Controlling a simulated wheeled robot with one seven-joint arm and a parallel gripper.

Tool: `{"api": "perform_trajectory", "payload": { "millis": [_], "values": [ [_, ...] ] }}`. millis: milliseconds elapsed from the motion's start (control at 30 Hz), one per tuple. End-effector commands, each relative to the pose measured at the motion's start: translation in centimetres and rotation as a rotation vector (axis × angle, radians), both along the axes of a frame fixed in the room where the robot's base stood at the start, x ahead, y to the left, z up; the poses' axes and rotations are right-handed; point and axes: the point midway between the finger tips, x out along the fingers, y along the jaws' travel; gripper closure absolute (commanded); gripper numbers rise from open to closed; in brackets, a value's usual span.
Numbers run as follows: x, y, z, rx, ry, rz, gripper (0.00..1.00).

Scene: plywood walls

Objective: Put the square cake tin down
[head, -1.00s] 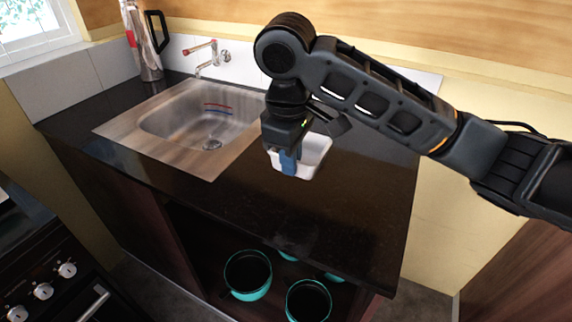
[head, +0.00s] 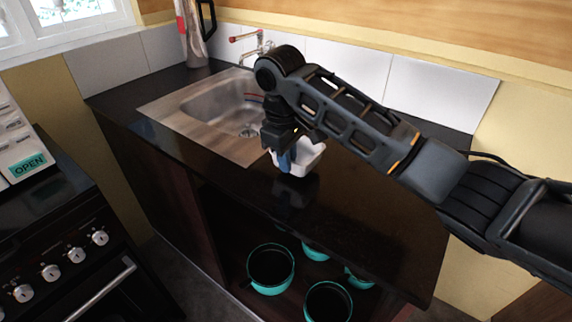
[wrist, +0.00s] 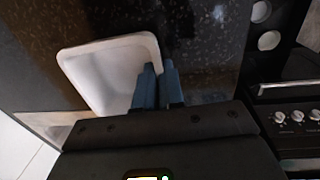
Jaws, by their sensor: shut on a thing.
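The square cake tin is a small white open tin (head: 308,154) with rounded corners, at the dark countertop (head: 375,215) right of the sink. My gripper (head: 285,160) has blue fingers and is shut on the near wall of the tin. In the wrist view the tin (wrist: 100,72) lies left of the blue fingertips (wrist: 158,72), with its rim pinched between them. The tin looks slightly tilted and close to the counter. I cannot tell whether it touches the counter. Part of the tin is hidden by my gripper.
A steel sink (head: 215,112) with a tap (head: 262,45) is left of the tin. A tall metal jug (head: 192,35) stands in the back corner. Several teal pots (head: 270,268) sit below the counter. A stove (head: 60,255) is at left. The counter right and front is clear.

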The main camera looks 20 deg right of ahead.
Motion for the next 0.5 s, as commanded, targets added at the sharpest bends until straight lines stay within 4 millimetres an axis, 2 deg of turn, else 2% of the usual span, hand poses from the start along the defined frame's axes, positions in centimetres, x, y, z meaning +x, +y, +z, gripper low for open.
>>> {"api": "perform_trajectory", "payload": {
  "millis": [167, 500],
  "values": [
    [0.0, -0.1, -1.8, -0.001, -0.001, -0.001, 1.0],
    [0.0, 0.0, -2.1, -0.001, -0.001, -0.001, 1.0]
  ]
}}
